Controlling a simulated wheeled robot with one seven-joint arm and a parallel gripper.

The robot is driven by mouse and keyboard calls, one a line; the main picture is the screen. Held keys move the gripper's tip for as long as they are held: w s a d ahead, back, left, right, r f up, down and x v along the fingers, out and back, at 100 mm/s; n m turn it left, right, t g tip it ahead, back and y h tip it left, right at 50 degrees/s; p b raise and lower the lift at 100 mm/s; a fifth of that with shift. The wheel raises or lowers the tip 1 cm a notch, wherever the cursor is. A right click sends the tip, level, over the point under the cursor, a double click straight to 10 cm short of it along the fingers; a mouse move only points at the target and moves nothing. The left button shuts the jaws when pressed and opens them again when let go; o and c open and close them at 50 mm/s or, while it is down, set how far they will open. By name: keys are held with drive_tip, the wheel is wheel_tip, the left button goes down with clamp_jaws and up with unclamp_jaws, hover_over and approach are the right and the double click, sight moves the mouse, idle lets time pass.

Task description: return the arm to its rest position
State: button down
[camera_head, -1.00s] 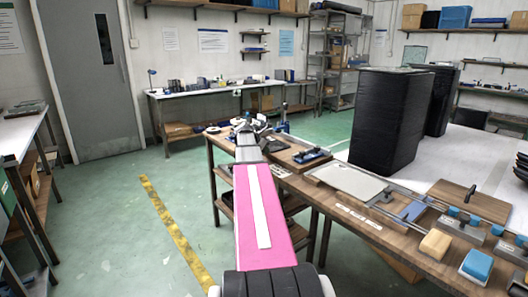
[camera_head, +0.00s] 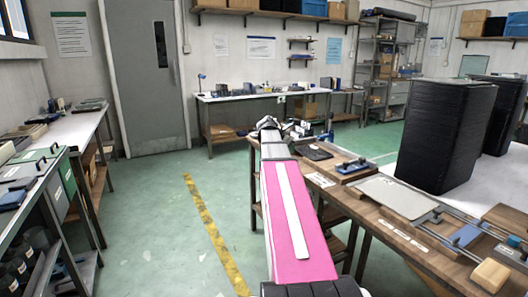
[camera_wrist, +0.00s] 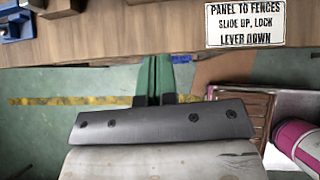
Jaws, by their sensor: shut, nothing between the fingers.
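My pink arm (camera_head: 300,235) reaches forward from the bottom of the head view along the left edge of the wooden bench (camera_head: 400,235). Its far end is small there, and I cannot make out the fingers. In the wrist view, the two green fingers of my gripper (camera_wrist: 158,62) are together with nothing between them. They show against the green floor and the bench's edge (camera_wrist: 120,40). Part of my pink arm shows at the right of the wrist view.
A white label (camera_wrist: 245,24) is on the bench at the wrist view's top right. A grey plate (camera_head: 395,195), a tan block (camera_head: 490,275) and a tall black stack (camera_head: 445,135) are on the right. Another bench (camera_head: 75,130) stands left. Green floor with a yellow line (camera_head: 212,230) lies between.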

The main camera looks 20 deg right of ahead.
drive_tip(key=s+a+f+m+y, duration=0.25)
drive_tip(key=a+f+m, duration=0.25)
drive_tip(key=a+f, duration=0.45)
drive_tip(key=s+a+f+m+y, duration=0.2)
drive_tip(key=s+a+f+m, duration=0.15)
drive_tip(key=a+f, duration=0.6)
drive_tip(key=s+a+f+m+y, duration=0.2)
drive_tip(key=s+a+f+m, duration=0.3)
drive_tip(key=a, duration=0.3)
drive_tip(key=s+a+f+m+g+y, duration=0.1)
drive_tip(key=s+a+f+m+y, duration=0.1)
drive_tip(key=s+a+f+m, duration=0.4)
wheel_tip(320, 180, down, 2)
drive_tip(key=shift+a+f, duration=0.2)
drive_tip(key=shift+a, duration=0.9)
